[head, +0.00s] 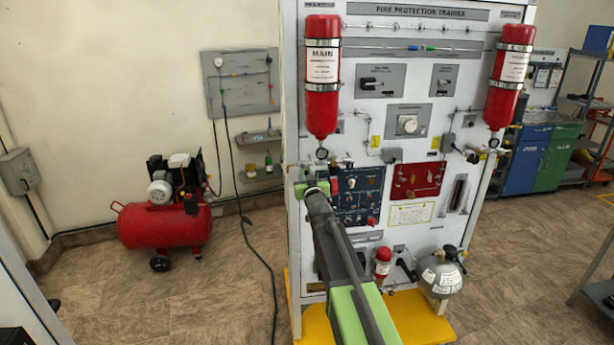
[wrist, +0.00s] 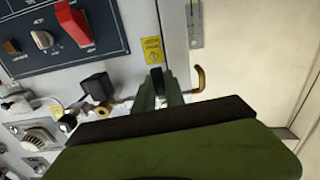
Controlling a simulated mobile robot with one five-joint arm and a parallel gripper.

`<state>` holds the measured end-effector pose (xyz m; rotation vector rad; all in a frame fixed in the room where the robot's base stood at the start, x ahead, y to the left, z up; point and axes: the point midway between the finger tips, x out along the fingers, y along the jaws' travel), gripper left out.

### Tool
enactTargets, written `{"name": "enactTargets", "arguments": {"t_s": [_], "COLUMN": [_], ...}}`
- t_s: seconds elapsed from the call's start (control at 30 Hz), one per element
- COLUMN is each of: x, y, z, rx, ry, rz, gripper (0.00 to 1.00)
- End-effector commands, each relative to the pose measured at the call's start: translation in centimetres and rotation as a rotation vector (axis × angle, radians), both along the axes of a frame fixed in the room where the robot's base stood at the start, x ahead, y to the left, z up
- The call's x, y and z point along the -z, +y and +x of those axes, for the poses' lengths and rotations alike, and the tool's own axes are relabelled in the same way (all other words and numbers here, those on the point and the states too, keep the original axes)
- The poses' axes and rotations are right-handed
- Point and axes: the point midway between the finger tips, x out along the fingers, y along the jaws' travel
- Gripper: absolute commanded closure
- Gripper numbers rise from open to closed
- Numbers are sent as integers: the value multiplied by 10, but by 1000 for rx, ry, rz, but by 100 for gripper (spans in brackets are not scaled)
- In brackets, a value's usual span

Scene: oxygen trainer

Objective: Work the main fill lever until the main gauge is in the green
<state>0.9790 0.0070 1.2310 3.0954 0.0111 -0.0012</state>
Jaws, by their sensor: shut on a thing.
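The main bottle (head: 322,80), a red cylinder labelled MAIN, is strapped to the upper left of the trainer panel (head: 440,235). A small round gauge (head: 322,153) hangs under it; its needle and colours are too small to read. My gripper (head: 312,188) is at the panel's left edge, below that gauge. In the wrist view my gripper (wrist: 160,90) has its green fingers closed around a dark upright piece (wrist: 157,76), which appears to be the main fill lever. The fingers hide most of it. A brass hooked pipe (wrist: 200,79) is just right of the fingers.
A dark blue switch panel (head: 359,192) with a red switch cover (wrist: 73,24) is close to my gripper. A second red bottle (head: 510,75) is at the upper right. A silver sphere (head: 441,278) sits low on the right. A red compressor (head: 165,226) stands on the floor at left.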

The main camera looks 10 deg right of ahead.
Motion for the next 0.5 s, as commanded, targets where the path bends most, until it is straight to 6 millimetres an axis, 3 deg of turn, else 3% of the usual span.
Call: {"name": "enactTargets", "arguments": {"t_s": [0.5], "x": [-2], "y": [3], "z": [0], "rx": [4], "ry": [-10], "rz": [62], "gripper": [100]}}
